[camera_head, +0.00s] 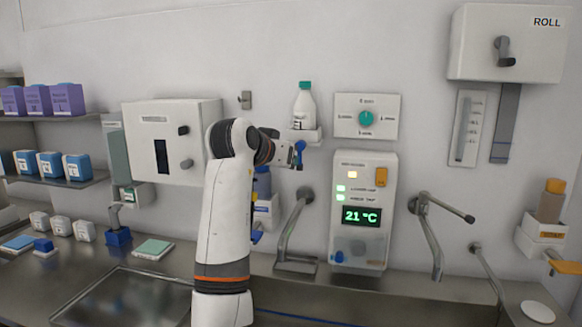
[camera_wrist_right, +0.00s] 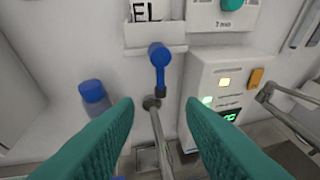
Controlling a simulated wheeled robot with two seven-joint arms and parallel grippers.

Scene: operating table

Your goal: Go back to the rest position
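My right arm (camera_head: 225,215) rises through the middle of the head view and bends toward the wall; its fingers cannot be made out clearly there. In the right wrist view my right gripper (camera_wrist_right: 159,104) is open, with its two teal fingers apart and nothing held between them. Beyond the fingertips are a blue lever (camera_wrist_right: 159,60) below the bottle shelf and a grey metal tap arm (camera_wrist_right: 160,135) on the wall. My left gripper is not in view.
A bottle (camera_head: 304,106) with a teal cap stands on the wall shelf. The 21 °C panel (camera_head: 362,225) is right of my arm, with lever taps (camera_head: 430,235) further right. A dispenser box (camera_head: 165,140) is to the left. A metal tray (camera_head: 95,290) lies on the counter.

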